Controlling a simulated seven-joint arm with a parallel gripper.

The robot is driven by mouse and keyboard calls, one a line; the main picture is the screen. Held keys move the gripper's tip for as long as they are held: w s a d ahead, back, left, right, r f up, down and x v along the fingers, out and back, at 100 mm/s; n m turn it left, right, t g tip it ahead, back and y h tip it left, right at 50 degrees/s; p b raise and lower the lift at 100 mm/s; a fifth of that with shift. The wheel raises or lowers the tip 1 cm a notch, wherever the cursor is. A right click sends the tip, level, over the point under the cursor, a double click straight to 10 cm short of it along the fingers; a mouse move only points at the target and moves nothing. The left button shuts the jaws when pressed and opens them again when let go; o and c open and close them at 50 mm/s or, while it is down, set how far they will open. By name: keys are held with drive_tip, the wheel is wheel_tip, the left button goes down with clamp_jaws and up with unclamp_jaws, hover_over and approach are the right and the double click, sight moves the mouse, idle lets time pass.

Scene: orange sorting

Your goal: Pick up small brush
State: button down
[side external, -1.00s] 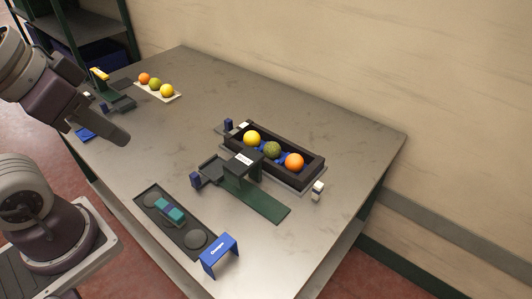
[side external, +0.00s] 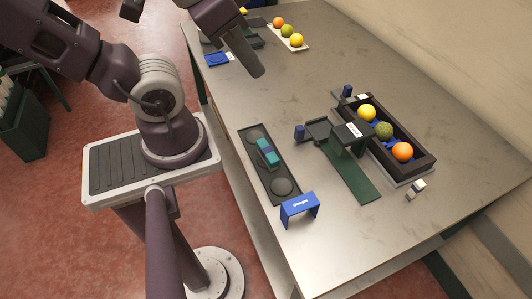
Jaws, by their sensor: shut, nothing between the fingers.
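I cannot make out a clear brush. A small teal block-like piece (side external: 268,152) lies across the middle of a long dark tray (side external: 254,162), between two round grey spots; whether it is the small brush I cannot tell. My gripper (side external: 256,68) hangs at the top centre, over the table's left side, near a blue pad (side external: 217,59). It is shut and empty, and well apart from the teal piece. Its fingertips show as one dark shape.
A dark box (side external: 426,157) holds a yellow, a green and an orange ball. A green-based stand (side external: 362,187) is beside it. A blue bracket (side external: 300,206) stands at the tray's near end. A white plate (side external: 302,46) with three balls is at the back. The table's middle is clear.

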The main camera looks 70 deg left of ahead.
drive_tip(key=c, duration=1.1)
unclamp_jaws()
drive_tip(key=m+g, duration=0.6)
drive_tip(key=m, duration=1.1)
hover_over(267, 150)
drive_tip(key=f, duration=2.5)
drive_tip(key=shift+s, duration=0.4)
drive_tip(key=shift+w+f, duration=0.25)
drive_tip(key=shift+f, duration=1.45)
drive_tip(key=shift+w+f, duration=0.2)
drive_tip(key=shift+f, duration=1.45)
